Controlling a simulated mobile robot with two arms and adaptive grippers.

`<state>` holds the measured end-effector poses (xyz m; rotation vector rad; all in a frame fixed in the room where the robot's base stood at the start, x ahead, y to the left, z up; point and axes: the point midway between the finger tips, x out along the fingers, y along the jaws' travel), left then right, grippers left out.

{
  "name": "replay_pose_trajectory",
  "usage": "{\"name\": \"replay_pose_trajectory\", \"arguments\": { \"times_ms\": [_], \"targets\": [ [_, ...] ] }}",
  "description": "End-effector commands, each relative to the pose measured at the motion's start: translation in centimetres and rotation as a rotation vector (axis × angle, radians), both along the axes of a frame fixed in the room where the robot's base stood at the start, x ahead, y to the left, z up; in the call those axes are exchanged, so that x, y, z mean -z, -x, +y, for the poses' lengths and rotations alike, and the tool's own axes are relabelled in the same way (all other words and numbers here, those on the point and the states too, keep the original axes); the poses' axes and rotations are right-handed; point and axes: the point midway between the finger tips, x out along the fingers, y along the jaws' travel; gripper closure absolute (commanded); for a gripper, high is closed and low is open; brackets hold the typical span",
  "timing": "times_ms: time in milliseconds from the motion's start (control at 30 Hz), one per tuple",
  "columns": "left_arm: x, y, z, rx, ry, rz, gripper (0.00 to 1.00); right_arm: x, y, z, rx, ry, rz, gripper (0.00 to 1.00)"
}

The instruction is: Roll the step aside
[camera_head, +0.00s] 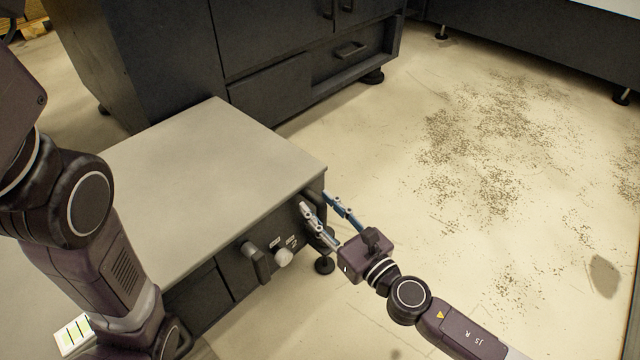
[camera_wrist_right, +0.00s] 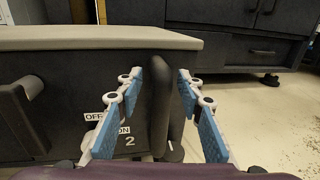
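The step (camera_head: 190,180) is a low dark cabinet with a flat grey top, standing on the floor at the left of the head view. Its front has a black handle (camera_head: 256,263), a pale knob (camera_head: 284,257) and small labels. It also fills the left of the right wrist view (camera_wrist_right: 90,40). My right gripper (camera_head: 325,202) is at the step's near right corner, fingers spread. In the right wrist view a dark upright piece (camera_wrist_right: 166,105) at that corner shows between the fingers; contact is unclear. My left arm crosses the step's left side; its gripper is out of view.
A large dark machine (camera_head: 270,60) with drawers stands close behind the step. Another dark unit (camera_head: 540,45) stands at the back right. The floor to the right is open, with scattered dark debris (camera_head: 490,150) and a stain (camera_head: 604,275).

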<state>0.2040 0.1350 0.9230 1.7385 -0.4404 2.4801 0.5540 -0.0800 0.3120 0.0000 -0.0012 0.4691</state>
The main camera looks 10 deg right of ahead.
Motion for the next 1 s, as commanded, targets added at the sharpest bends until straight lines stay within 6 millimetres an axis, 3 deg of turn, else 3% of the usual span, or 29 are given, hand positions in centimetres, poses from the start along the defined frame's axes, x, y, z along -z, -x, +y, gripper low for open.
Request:
{"name": "replay_pose_trajectory", "arguments": {
  "times_ms": [500,1000],
  "targets": [
    [0.0,-0.1,0.0,0.0,0.0,0.002,0.6,-6.8,0.0,0.1,-0.003,-0.002,-0.001,0.66],
    [0.0,-0.1,0.0,0.0,0.0,0.002,0.6,-7.5,0.1,0.1,-0.002,-0.001,0.002,0.66]
  ]
}}
